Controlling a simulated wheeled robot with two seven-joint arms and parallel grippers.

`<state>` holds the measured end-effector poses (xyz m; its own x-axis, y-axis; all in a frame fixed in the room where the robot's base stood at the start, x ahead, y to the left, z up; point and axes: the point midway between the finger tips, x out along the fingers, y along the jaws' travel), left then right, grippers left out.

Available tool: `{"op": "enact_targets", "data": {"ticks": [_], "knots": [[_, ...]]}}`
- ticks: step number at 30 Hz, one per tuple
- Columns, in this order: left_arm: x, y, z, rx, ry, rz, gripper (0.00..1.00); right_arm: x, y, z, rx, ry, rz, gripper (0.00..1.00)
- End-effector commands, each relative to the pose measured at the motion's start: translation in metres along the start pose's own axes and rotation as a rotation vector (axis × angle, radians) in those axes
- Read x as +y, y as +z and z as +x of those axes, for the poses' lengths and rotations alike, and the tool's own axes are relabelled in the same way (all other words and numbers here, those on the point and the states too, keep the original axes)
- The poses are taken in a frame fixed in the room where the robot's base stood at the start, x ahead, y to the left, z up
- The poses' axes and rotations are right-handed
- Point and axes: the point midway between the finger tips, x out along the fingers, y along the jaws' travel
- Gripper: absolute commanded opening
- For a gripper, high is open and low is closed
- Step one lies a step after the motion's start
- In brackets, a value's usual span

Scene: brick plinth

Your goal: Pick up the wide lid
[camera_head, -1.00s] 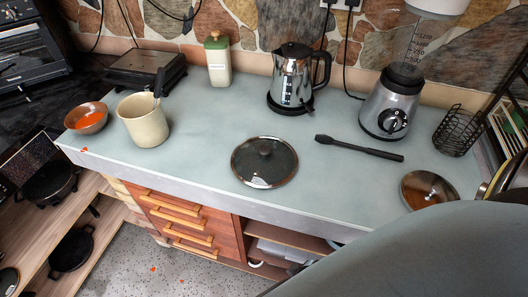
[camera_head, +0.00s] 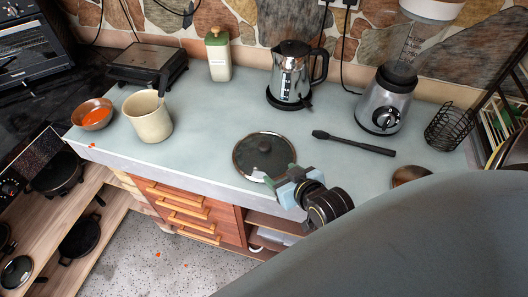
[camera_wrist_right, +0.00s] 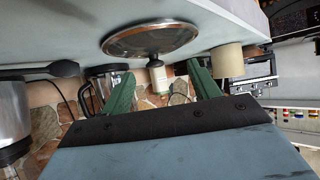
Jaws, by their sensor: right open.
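The wide lid (camera_head: 258,149) is a round dark glass lid with a metal rim and a dark knob (camera_head: 264,145) on top. It lies flat near the front edge of the pale worktop. It also shows upside down in the right wrist view (camera_wrist_right: 130,41), with its knob pointing toward my fingers. My right gripper (camera_head: 287,176) is at the lid's front right rim in the head view and covers a little of it. Its two green fingers (camera_wrist_right: 160,84) are spread apart with nothing gripped between them. My left gripper is not in view.
A black utensil (camera_head: 352,143) lies right of the lid. A kettle (camera_head: 290,75), blender (camera_head: 387,102) and green-topped canister (camera_head: 219,60) stand behind. A cream pot (camera_head: 149,121) and bowl (camera_head: 93,114) stand left. A round rimmed item (camera_head: 408,175) is partly hidden by my arm.

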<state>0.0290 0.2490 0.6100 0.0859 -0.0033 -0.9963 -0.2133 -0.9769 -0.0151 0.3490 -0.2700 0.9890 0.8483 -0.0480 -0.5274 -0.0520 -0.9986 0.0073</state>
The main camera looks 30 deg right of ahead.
Motion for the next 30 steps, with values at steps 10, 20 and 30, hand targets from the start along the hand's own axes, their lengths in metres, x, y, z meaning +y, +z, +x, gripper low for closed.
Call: {"op": "enact_targets", "data": {"ticks": [10,20,30], "knots": [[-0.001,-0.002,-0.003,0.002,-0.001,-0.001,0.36,0.018,-0.031,0.017,0.168,0.044,0.032,0.61],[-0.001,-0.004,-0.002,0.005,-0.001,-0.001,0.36,0.021,-0.039,0.073,0.165,0.043,0.031,0.61],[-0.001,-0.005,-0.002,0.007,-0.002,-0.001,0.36,0.02,-0.038,0.099,0.162,0.043,0.03,0.61]]}}
